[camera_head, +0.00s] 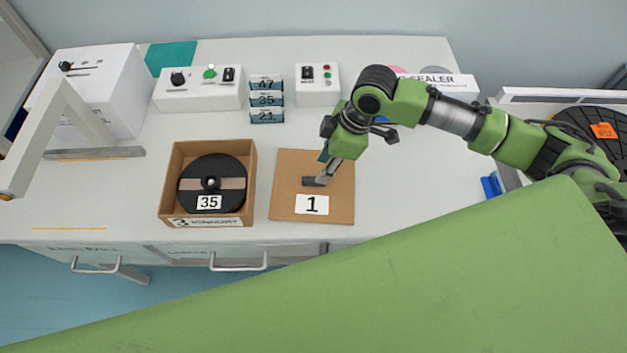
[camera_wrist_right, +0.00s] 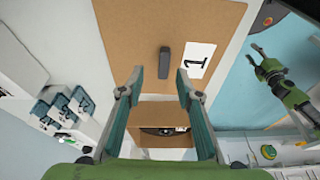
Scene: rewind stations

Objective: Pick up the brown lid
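The brown lid (camera_head: 285,194) is a flat square board lying on the table, with a small dark grey bar handle (camera_head: 311,181) in its middle and a white label "1". My right gripper (camera_head: 325,176) is above the lid, close to the handle. In the right wrist view my right gripper (camera_wrist_right: 161,75) is open, and the handle (camera_wrist_right: 164,62) lies just beyond the gap between its fingertips. The brown lid (camera_wrist_right: 125,35) fills the top of that view. My left gripper (camera_wrist_right: 269,60) shows at the right there, open and empty, away from the lid.
An open brown box (camera_head: 249,170) holding a dark reel labelled 35 stands just left of the lid. Control boxes (camera_head: 198,90) and a stack of numbered labels (camera_head: 266,100) stand behind. The table right of the lid is mostly clear.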

